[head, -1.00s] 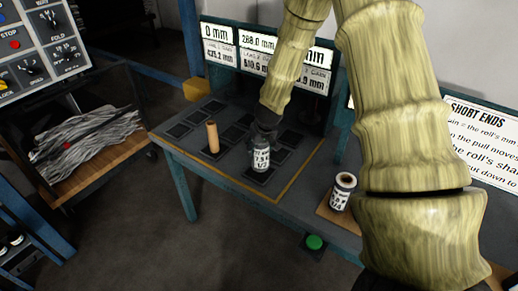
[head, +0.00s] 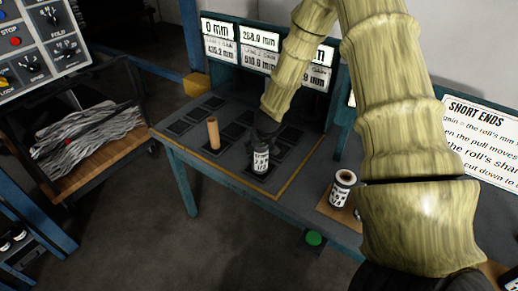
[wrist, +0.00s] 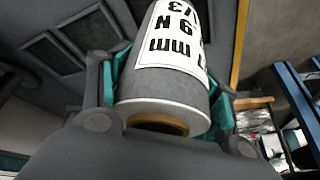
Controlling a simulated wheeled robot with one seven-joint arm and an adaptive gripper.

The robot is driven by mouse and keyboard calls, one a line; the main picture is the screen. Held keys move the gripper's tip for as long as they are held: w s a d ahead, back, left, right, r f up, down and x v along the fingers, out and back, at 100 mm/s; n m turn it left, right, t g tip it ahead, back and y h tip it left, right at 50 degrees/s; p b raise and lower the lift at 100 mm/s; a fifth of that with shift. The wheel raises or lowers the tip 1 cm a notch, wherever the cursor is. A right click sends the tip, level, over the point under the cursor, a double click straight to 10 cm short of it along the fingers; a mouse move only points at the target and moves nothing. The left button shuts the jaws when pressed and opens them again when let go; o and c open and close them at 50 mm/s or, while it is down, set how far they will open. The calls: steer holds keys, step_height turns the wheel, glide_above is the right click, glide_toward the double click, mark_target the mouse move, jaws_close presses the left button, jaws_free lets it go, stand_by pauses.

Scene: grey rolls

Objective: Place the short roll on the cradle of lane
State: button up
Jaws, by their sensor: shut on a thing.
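My gripper (head: 266,136) is shut on a grey roll (head: 261,162) with a white printed label, over the dark square pads of the bench (head: 228,174). The roll is close to upright, near the front middle of the pads. Whether its lower end touches a pad cannot be told. In the wrist view the same roll (wrist: 165,90) sits between the teal finger pads, its label upside down and its brown core at the near end. A second grey labelled roll (head: 341,190) stands at the right. Which pad is the lane's cradle is not clear.
A bare brown core (head: 214,134) stands upright on the pads left of my gripper. Displays (head: 258,42) line the bench back; the left one reads 0 mm. A green button (head: 313,238) is below the front edge. A bin of grey strips (head: 88,135) stands left.

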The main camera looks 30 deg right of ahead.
steer(key=o, duration=1.1)
steer(key=shift+f, duration=0.1)
steer(key=shift+o, duration=0.2)
steer(key=b+v, duration=0.2)
steer(key=v, duration=1)
steer(key=shift+r+b, duration=0.2)
steer(key=shift+b, duration=0.15)
